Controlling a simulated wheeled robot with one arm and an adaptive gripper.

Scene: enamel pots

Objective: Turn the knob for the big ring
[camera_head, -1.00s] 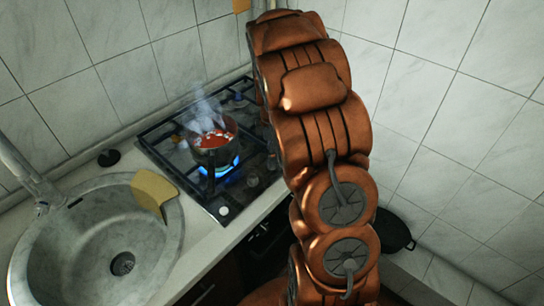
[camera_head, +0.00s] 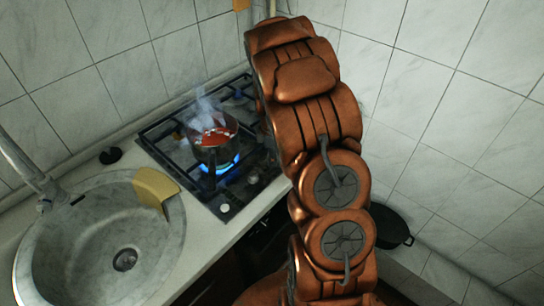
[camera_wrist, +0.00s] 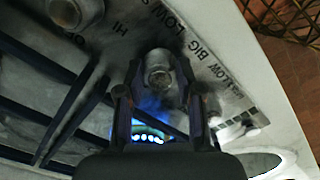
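In the wrist view a round metallic knob (camera_wrist: 158,76) stands on the hob's panel, with the lettering "BIG LOW" printed beside it. My gripper (camera_wrist: 160,92) is open, one dark finger on each side of this knob. I cannot tell whether the fingers touch it. Another knob (camera_wrist: 66,12) is at the upper left, near "HI". In the head view a pot (camera_head: 212,152) with red, white-flecked contents steams over a lit blue flame (camera_head: 222,165) on the hob (camera_head: 186,162). My arm hides my gripper there.
A stone-grey sink (camera_head: 88,258) with a yellow cloth (camera_head: 154,187) on its rim is left of the hob. A dark pan (camera_head: 392,229) is at the right, beyond my arm. Tiled walls close off the back and right.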

